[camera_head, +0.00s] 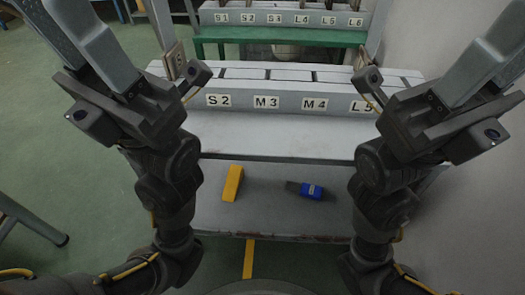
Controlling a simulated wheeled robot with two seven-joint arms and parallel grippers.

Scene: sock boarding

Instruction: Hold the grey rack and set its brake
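A grey rack (300,98) stands ahead of me, with a row of labels reading S2, M3, M4 and an L label partly covered by my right arm. Light posts rise at both its ends, each with a tan plate. A pale upper shelf (275,146) and a lower grey shelf (270,220) extend toward me. I cannot make out a brake. My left gripper (75,35) is raised at the upper left, and my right gripper (488,55) at the upper right. Both point up and away, apart from the rack. Their fingertips run to the frame edge, so their opening is unclear.
A yellow block (232,183) and a dark item with a blue band (310,191) lie on the lower shelf. A green table (280,34) with another labelled grey rack stands behind. A wall is close on the right.

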